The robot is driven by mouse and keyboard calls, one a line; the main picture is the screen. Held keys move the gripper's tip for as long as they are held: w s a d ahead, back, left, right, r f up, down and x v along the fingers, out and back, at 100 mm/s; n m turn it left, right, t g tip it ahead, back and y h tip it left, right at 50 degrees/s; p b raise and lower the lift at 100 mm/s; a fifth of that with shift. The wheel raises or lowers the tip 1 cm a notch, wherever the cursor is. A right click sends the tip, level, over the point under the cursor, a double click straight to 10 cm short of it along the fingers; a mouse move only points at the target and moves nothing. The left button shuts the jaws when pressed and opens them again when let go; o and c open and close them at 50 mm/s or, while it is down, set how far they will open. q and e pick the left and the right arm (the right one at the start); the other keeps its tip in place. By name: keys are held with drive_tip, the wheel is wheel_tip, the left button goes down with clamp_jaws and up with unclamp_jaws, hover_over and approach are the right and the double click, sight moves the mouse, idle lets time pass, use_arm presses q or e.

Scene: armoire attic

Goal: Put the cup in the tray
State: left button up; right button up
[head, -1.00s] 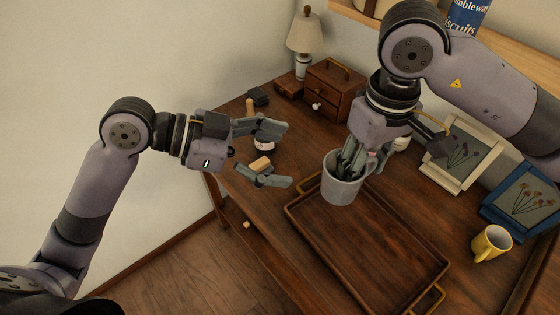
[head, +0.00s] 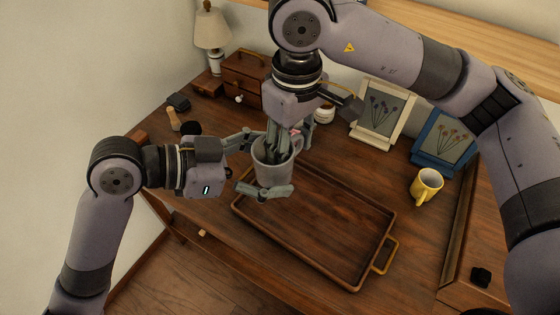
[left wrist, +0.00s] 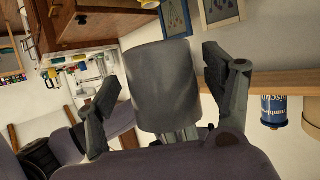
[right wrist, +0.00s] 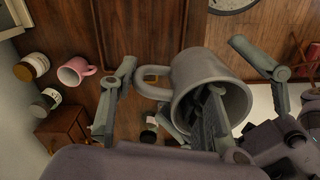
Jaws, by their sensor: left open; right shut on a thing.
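The grey cup (head: 273,170) is upright above the left end of the brown wooden tray (head: 320,232) in the head view. My right gripper (head: 284,146) is shut on the cup from above, with finger parts inside its mouth. The right wrist view shows the cup's handle and mouth (right wrist: 195,80). My left gripper (head: 255,165) is open, one finger on each side of the cup. In the left wrist view the cup (left wrist: 160,85) fills the space between these fingers, with gaps visible. The cup's base is partly hidden by the lower left finger.
A yellow mug (head: 426,186) stands right of the tray. Two picture frames (head: 380,112) stand behind it. A small drawer box (head: 243,80) and a lamp (head: 211,30) are at the back left. A pink mug (right wrist: 75,70) shows in the right wrist view. The tray floor looks empty.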

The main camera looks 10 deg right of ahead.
use_arm(q)
drive_tip(key=shift+x, duration=1.1)
drive_tip(key=shift+c, duration=0.5)
drive_tip(key=shift+s, duration=0.1)
drive_tip(key=c, duration=1.2)
drive_tip(key=shift+c, duration=0.5)
use_arm(e)
drive_tip(key=o, duration=1.6)
drive_tip(key=shift+c, duration=0.2)
drive_tip(key=shift+r, duration=0.15)
